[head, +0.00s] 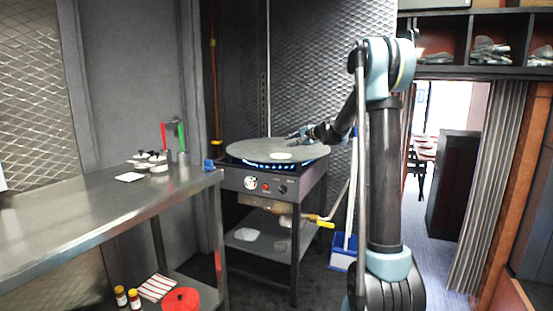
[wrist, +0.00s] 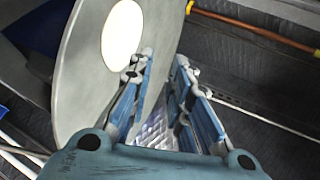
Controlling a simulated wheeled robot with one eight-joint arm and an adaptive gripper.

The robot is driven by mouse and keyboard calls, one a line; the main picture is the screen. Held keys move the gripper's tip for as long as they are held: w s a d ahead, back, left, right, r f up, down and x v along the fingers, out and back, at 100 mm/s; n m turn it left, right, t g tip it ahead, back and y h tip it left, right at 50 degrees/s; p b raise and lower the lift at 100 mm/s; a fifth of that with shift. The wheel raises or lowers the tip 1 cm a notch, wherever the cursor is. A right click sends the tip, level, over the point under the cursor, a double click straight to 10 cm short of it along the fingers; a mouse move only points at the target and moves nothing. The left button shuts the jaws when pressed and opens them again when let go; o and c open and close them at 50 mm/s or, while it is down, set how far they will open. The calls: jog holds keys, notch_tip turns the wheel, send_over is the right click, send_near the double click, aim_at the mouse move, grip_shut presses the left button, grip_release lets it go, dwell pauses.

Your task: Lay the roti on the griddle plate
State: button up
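The roti (head: 283,156) is a pale flat disc lying on the round grey griddle plate (head: 245,150). The wrist view shows the roti (wrist: 122,36) as a cream oval, flat on the plate (wrist: 75,85) and inside its rim. My gripper (head: 296,136) is over the right part of the plate, close to the roti. In the wrist view my gripper (wrist: 163,58) has its two blue fingers apart with nothing between them. The fingers appear clear of the roti. Blue flames (head: 262,164) show under the plate.
A steel table (head: 80,215) stands at the left, with small bowls (head: 152,160) and red and green-handled tools (head: 181,136) near its far end. The burner stand (head: 262,185) has knobs in front. A blue bin (head: 343,252) is on the floor behind my arm.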

notch_tip(320, 180, up, 5)
jog(key=s+d, duration=0.1)
jog(key=s+d+f+n+g+h, duration=0.1)
jog(key=s+d+f+n, duration=0.1)
jog(key=s, duration=0.6)
jog(key=s+d+f+n+g+h, duration=0.1)
jog(key=s+d, duration=0.1)
jog(key=s, duration=0.6)
jog(key=s+d+f+n+g+h, duration=0.2)
jog(key=s+d+f, duration=0.3)
jog(key=s, duration=0.9)
jog(key=s+d+f+n+g+h, duration=0.2)
jog(key=s+d+f, duration=0.4)
jog(key=s+f, duration=0.5)
jog(key=s+d+f+n+g+h, duration=0.1)
jog(key=s+d+f, duration=0.5)
jog(key=s, duration=1.2)
notch_tip(320, 180, down, 3)
jog(key=shift+s+r+n+g+h, duration=0.15)
jog(key=shift+s+n+g+h, duration=0.2)
jog(key=shift+n+h, duration=0.65)
jog(key=shift+w+d, duration=0.1)
jog(key=shift+w, duration=0.05)
jog(key=shift+w+f, duration=0.2)
jog(key=shift+w, duration=0.2)
